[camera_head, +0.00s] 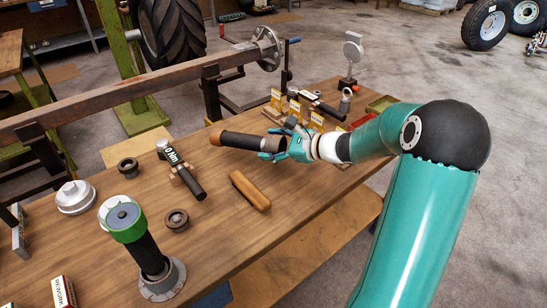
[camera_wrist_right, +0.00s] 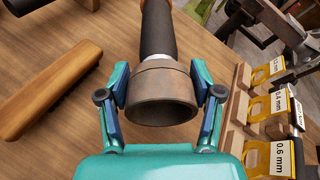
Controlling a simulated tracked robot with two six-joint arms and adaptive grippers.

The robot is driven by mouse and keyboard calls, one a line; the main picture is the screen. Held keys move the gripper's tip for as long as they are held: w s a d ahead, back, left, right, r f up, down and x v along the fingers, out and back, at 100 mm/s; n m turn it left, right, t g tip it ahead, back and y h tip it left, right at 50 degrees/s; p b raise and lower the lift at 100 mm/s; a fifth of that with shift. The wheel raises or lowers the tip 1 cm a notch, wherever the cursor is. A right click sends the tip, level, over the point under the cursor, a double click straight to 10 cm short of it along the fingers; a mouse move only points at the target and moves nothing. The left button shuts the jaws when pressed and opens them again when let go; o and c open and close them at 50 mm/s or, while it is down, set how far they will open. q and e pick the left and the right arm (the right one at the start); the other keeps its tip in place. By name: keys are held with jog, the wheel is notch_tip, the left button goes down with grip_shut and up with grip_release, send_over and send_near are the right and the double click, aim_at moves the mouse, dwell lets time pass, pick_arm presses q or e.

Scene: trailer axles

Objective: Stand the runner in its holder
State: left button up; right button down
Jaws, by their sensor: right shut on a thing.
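My right gripper (camera_head: 285,146) is shut on a dark tube with a brown metal collar, which I take as the runner (camera_head: 240,141). The runner lies about level, just above or on the bench; I cannot tell which. Its brown far end points left. In the right wrist view the fingers (camera_wrist_right: 160,82) sit on both sides of the runner's wide collar (camera_wrist_right: 162,95), and its black shaft runs away from me. A grey round flanged base (camera_head: 163,281) at the lower left has a black tube with a green top (camera_head: 127,218) standing in it. I cannot tell which thing is the runner's holder.
A wooden-backed brush (camera_head: 250,190) lies in front of the runner. A torque tool (camera_head: 183,177) rests on a wooden block to its left. Dark rings (camera_head: 177,220) and a silver cap (camera_head: 75,197) stand farther left. Yellow-tagged gauges (camera_head: 295,108) line the back right. A long axle beam (camera_head: 120,92) runs behind.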

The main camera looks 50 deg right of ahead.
jog(key=shift+f+b, duration=0.4)
jog(key=shift+f, duration=1.55)
jog(key=shift+c, duration=2.4)
grip_release()
jog(key=shift+f, duration=0.15)
jog(key=shift+o, duration=1.4)
jog(key=shift+s, duration=0.1)
